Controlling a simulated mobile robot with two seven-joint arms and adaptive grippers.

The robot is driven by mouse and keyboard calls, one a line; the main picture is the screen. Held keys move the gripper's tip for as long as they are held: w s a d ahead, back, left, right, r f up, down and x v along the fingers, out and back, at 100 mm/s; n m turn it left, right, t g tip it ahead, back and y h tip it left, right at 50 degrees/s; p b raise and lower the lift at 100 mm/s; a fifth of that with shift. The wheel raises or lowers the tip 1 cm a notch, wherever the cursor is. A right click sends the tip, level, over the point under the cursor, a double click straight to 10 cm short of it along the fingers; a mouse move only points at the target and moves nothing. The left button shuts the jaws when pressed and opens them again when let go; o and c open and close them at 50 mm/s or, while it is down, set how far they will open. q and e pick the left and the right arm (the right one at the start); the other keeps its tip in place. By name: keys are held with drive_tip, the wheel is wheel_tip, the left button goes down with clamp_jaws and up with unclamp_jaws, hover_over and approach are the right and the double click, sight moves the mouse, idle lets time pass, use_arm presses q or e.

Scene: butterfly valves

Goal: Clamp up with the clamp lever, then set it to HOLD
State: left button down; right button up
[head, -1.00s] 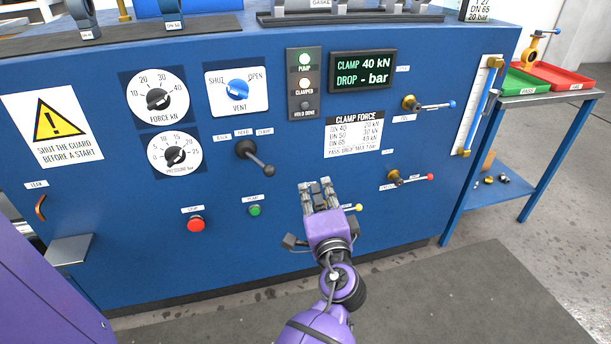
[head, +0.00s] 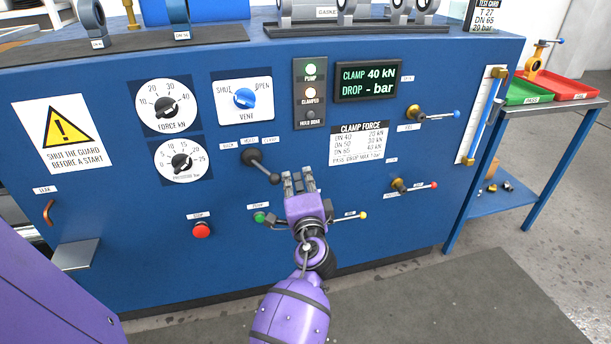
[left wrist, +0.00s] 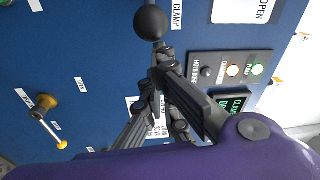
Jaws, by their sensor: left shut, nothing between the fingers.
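The clamp lever (head: 262,166) is a black lever on the blue panel, under a row of small labels. Its arm slants down to the right, toward the CLAMP label side, and ends in a round knob. In the left wrist view the black knob (left wrist: 150,22) is beside the CLAMP label (left wrist: 177,13). My left gripper (head: 299,178) is shut and empty, just right of the knob; whether they touch is unclear. Its fingers also show in the left wrist view (left wrist: 168,95). The display (head: 366,82) reads CLAMP 40 kN. My right gripper is not in view.
The PUMP lamp (head: 310,70) and CLAMPED lamp (head: 310,93) are lit; the HOLD DONE lamp (head: 310,115) is dark. A green button (head: 260,217) and a yellow-tipped lever (head: 362,215) are below my gripper. A red button (head: 201,230) is lower left.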

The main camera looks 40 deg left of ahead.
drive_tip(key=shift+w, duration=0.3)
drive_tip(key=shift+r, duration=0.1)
use_arm(q)
drive_tip(key=s+a+m+t+h+p, duration=0.1)
drive_tip(key=s+m+t+h+p, duration=0.2)
drive_tip(key=s+h+p, duration=0.1)
drive_tip(key=s+h, duration=0.1)
drive_tip(key=s, duration=0.1)
drive_tip(key=shift+s+a+m+p, duration=0.25)
drive_tip(key=shift+s+m+p, duration=0.15)
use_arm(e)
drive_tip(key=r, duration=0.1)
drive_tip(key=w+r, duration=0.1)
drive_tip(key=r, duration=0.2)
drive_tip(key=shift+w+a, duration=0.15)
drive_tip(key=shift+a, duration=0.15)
use_arm(q)
drive_tip(key=shift+w, duration=0.1)
